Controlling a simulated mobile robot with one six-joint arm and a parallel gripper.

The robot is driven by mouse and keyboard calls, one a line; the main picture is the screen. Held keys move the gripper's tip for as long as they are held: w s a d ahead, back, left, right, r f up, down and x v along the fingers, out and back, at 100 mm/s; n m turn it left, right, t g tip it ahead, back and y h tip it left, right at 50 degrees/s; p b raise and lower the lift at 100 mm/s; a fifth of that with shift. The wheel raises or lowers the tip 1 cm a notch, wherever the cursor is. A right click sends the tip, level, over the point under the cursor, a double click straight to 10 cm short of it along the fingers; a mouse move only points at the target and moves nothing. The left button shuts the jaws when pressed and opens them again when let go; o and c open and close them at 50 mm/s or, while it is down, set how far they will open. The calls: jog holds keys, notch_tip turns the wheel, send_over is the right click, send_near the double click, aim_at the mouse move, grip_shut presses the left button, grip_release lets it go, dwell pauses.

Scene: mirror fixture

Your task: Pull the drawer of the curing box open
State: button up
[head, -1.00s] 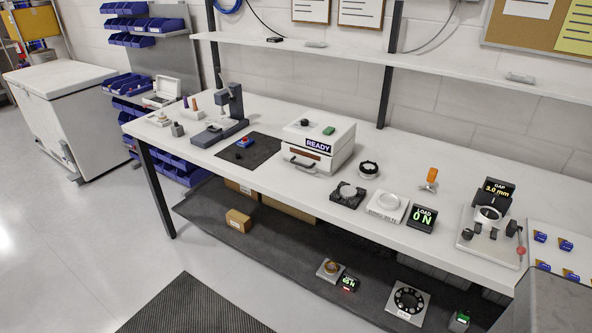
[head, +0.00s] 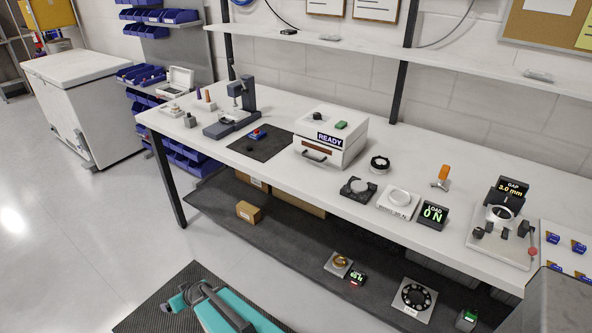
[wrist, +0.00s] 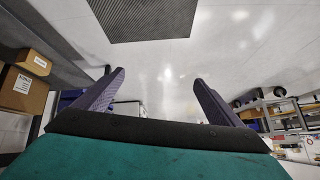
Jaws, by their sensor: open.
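The curing box (head: 350,147) is a white box on the bench, with a dark "READY" display, a black knob and a green block on top. Its drawer front (head: 300,153) faces the bench's front edge and has a dark bar handle (head: 314,158). The drawer looks shut. My gripper (wrist: 160,95) is open in the wrist view, two dark purple fingers spread apart with nothing between them. My teal arm shows low in the head view, over the floor in front of the bench, well away from the box. The box is not recognisable in the wrist view.
Left of the box are a dark mat (head: 262,145) and a grey press (head: 240,112). To its right are a black ring (head: 380,163), a dark fixture (head: 357,189) and a load readout (head: 432,214). A lower shelf (head: 290,232) holds cartons. The floor in front is open.

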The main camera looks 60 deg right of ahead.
jog(key=w+d+r+m+t+h, duration=0.25)
jog(key=d+r+h, duration=0.25)
jog(key=d+r, duration=0.65)
jog(key=w+d+r+m+t+h, duration=0.1)
jog(key=d+r+m+h, duration=0.4)
jog(key=d+r, duration=0.7)
jog(key=s+d+r+m+g+h, duration=0.2)
jog(key=s+d+r+g, duration=0.1)
jog(key=s+d, duration=0.3)
jog(key=s+d+r+m+g+h, duration=0.3)
jog(key=s+d+g, duration=0.2)
jog(key=s+d, duration=0.1)
jog(key=s+d+r+m+g+h, duration=0.2)
jog(key=s+d+m+g+h, duration=0.1)
jog(key=s+d, duration=0.4)
jog(key=shift+d+r+g, duration=0.3)
jog(key=shift+r+g, duration=0.1)
jog(key=shift+g, duration=0.05)
jog(key=shift+d+p, duration=0.1)
jog(key=shift+p, duration=0.2)
jog(key=shift+d+p, duration=1.85)
jog(key=shift+d, duration=4.95)
jog(key=shift+c, duration=0.4)
